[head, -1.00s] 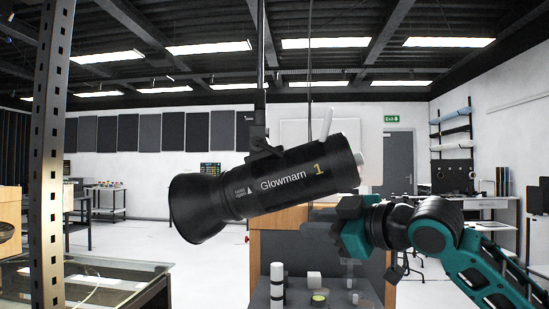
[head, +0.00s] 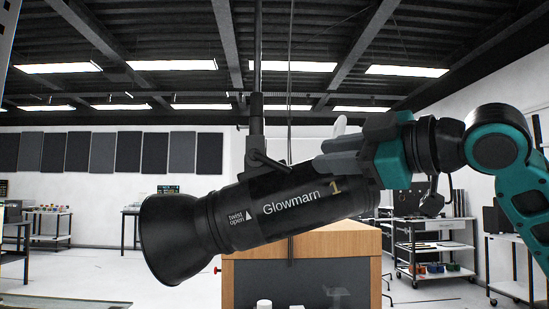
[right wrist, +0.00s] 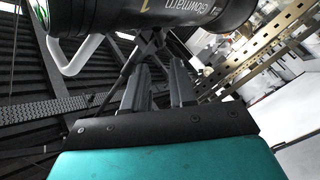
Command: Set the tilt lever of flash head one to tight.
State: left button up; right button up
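Flash head one (head: 250,212) is a black cylinder marked "Glowmarn 1", tilted with its wide end low at left. It hangs from a dark bracket (head: 254,140). A small dark lever (head: 268,160) shows at the bracket's foot; I cannot read its setting. A white handle (head: 340,125) stands at the head's rear top, partly hidden by my right gripper. My right gripper (head: 322,158) is in front of the rear upper body, pointing left toward the bracket. In the right wrist view its fingers (right wrist: 160,72) are apart and empty, with the head (right wrist: 150,15) beyond. My left gripper is not in view.
A wooden-topped cabinet (head: 300,243) stands below and behind the head. A cart (head: 435,250) and shelving are at the right. A thin hanging cord (head: 290,100) runs beside the bracket pole. Free space lies left of the head.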

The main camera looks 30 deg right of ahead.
aim_at(274, 161)
jog(key=p+x, duration=0.1)
jog(key=x, duration=1)
jog(key=shift+s+p, duration=0.1)
jog(key=shift+p, duration=0.3)
jog(key=shift+c, duration=0.4)
grip_shut()
